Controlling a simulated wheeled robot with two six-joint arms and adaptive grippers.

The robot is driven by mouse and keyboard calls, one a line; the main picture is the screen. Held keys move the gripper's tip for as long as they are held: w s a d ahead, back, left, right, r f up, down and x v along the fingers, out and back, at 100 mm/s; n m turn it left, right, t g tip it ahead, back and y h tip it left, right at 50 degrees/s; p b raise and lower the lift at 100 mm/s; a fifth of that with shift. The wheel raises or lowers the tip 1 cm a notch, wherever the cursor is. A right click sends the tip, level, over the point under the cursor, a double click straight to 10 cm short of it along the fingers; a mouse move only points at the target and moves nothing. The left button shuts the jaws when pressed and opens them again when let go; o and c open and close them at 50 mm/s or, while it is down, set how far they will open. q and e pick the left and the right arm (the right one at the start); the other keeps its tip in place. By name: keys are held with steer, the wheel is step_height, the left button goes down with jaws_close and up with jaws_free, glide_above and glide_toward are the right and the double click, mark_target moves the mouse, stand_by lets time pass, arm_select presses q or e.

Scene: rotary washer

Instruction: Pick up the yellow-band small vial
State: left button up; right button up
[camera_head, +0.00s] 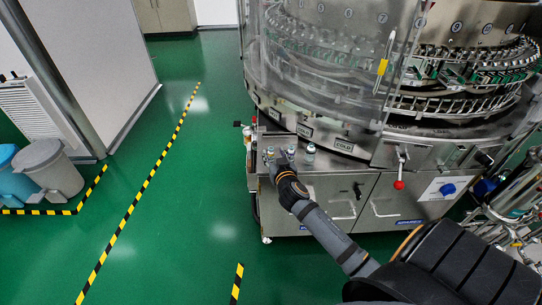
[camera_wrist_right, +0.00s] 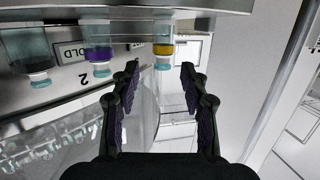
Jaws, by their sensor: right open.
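The yellow-band small vial (camera_wrist_right: 163,49) shows in the right wrist view, which looks upside down, so its teal cap points down in the picture. It stands on the steel ledge (camera_wrist_right: 220,5). In the head view it appears to be the leftmost small vial (camera_head: 268,153), too small to read its band. My right gripper (camera_wrist_right: 160,68) is open and empty, with the vial's capped end between the fingertips in the picture and a gap on both sides. In the head view my right gripper (camera_head: 281,165) is at the ledge's front edge. My left gripper is not in view.
The washer's panel with COLD labels (camera_head: 343,145) rises behind the ledge. A red-knobbed lever (camera_head: 399,184) is to the right. Green floor (camera_head: 200,220) lies open at left.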

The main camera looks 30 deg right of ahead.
mark_target(271, 149)
steer(key=x, duration=0.3)
steer(key=shift+w+a, duration=0.1)
steer(key=shift+w, duration=0.45)
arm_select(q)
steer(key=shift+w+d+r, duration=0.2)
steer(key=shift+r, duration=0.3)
arm_select(e)
steer(key=c, duration=0.9)
steer(key=shift+r, duration=0.1)
